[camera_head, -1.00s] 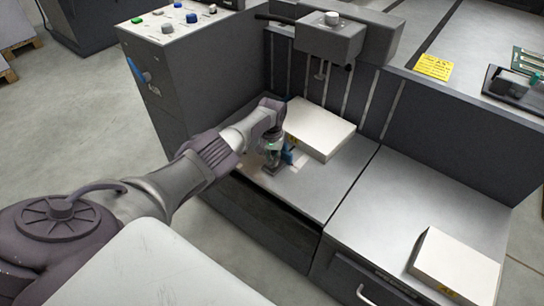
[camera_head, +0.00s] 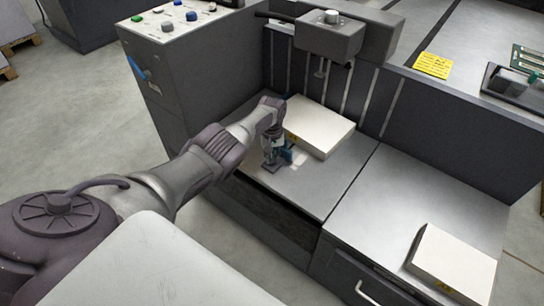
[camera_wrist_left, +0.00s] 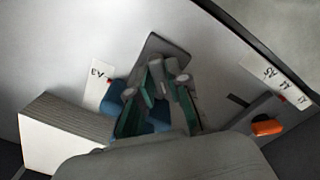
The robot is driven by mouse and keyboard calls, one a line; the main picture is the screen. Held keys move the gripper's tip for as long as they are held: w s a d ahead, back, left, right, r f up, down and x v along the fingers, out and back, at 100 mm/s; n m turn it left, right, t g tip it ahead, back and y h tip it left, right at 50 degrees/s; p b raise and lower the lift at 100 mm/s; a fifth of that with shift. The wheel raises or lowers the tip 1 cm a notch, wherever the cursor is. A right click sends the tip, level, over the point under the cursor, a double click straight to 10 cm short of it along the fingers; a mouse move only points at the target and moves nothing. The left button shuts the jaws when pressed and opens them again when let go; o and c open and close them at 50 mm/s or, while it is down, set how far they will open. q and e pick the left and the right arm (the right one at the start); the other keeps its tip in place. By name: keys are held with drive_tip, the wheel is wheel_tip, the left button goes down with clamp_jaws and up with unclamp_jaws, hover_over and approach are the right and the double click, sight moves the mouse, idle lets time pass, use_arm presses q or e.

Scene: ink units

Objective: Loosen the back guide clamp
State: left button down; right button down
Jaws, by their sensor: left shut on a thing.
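My left gripper (camera_head: 271,160) is low over the grey work surface, beside the near left side of a paper stack (camera_head: 320,124). In the left wrist view, the green-padded fingers of my left gripper (camera_wrist_left: 167,88) are closed in on a blue clamp (camera_wrist_left: 157,114). The fingers hide much of the clamp. A dark grey plate (camera_wrist_left: 161,47) lies flat beyond the fingertips. A blue part (camera_head: 297,156) shows just right of the gripper in the head view. My right gripper is not in view.
An orange knob (camera_wrist_left: 267,127) is at the right of the wrist view, near white labels. A grey head unit (camera_head: 328,40) overhangs the stack. A button console (camera_head: 178,22) stands at the left. A second paper stack (camera_head: 452,262) lies at the right; surface between is clear.

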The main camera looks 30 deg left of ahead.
sight(272, 158)
use_arm(q)
drive_tip(key=c, duration=1.1)
unclamp_jaws()
wheel_tip(272, 158, up, 12)
